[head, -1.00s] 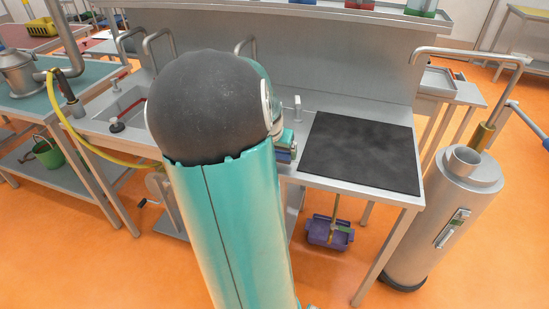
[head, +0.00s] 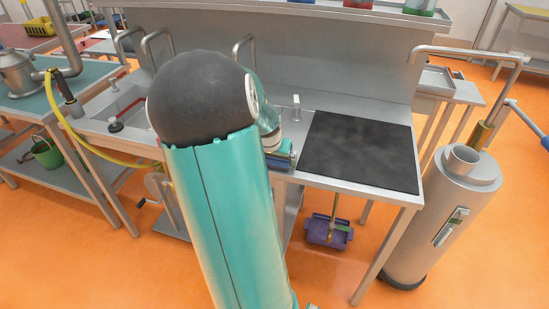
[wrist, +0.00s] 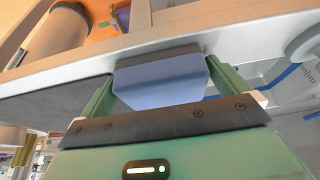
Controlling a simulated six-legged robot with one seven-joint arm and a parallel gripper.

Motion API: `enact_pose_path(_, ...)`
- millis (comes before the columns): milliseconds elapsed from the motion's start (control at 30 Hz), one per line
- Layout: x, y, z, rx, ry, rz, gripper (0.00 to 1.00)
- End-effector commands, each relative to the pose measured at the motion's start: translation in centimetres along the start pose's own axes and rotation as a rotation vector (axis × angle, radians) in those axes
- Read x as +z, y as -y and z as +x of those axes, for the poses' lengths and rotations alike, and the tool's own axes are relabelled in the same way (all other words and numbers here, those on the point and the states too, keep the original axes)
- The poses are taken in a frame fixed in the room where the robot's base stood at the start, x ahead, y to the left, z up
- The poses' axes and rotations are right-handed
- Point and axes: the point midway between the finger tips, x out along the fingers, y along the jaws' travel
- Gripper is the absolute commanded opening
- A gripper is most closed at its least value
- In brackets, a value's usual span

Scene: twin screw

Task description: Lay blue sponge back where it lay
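The blue sponge (wrist: 160,82) has a dark grey layer on its far side and sits between the two green fingers of my gripper (wrist: 160,76). The fingers appear to press on its two ends. In the head view, a small part of the sponge (head: 278,164) shows beside my gripper (head: 283,156), at the counter's front edge just left of the black mat (head: 360,150). My arm hides much of the gripper there. The sponge is close to the steel counter (head: 375,194); I cannot tell whether it touches it.
A sink basin (head: 133,108) lies to the left, partly behind my arm. A purple bin (head: 328,231) is on the floor below. A metal canister (head: 440,225) stands at the right. The mat is clear.

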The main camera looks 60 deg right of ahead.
Motion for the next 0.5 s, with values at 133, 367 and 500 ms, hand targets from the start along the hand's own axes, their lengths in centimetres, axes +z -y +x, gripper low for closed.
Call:
enact_pose_path(133,-0.2,0.0,-0.4,-0.001,-0.001,0.0,1.0)
enact_pose_path(367,-0.2,0.2,-3.6,-0.005,-0.003,-0.003,1.0)
enact_pose_path(500,-0.2,0.2,-6.5,-0.006,-0.003,-0.002,1.0)
